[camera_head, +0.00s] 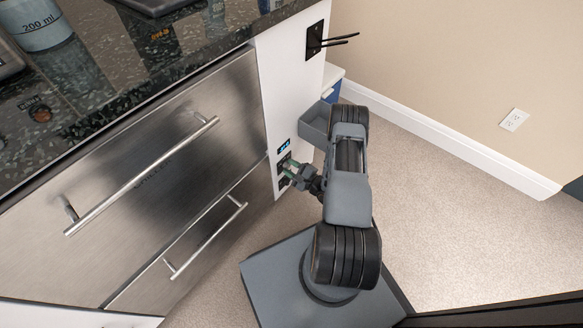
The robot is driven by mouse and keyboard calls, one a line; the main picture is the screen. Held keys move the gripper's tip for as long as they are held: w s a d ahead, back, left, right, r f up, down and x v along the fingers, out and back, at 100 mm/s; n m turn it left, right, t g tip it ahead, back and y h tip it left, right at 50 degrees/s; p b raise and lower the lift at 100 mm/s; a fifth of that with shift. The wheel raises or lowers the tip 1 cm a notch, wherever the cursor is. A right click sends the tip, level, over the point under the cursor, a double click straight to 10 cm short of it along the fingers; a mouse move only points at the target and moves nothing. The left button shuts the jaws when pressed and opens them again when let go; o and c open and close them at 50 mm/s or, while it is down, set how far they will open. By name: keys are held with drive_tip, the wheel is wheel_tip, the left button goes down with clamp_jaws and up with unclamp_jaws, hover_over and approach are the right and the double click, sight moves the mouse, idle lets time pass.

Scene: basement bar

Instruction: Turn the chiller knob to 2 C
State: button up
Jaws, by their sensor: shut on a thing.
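The chiller control strip is on the narrow white end panel (285,95) of the counter, in the head view. A small dark display (284,146) with blue lit marks sits at its top. Its digits are too small to read. My gripper (292,170) is at the dark controls just below the display, shut on what appears to be the chiller knob. The knob is mostly hidden by my fingers, and its pointer and scale cannot be made out.
Steel drawers (150,185) with long bar handles (210,240) stand left of the panel. A black bracket with two prongs (330,42) juts out above. Carpet (440,200) is clear to the right.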

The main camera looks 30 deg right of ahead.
drive_tip(key=shift+w, duration=0.1)
idle(0.3)
drive_tip(key=o, duration=0.9)
drive_tip(key=shift+p+v, duration=1.5)
drive_tip(key=shift+v, duration=5.45)
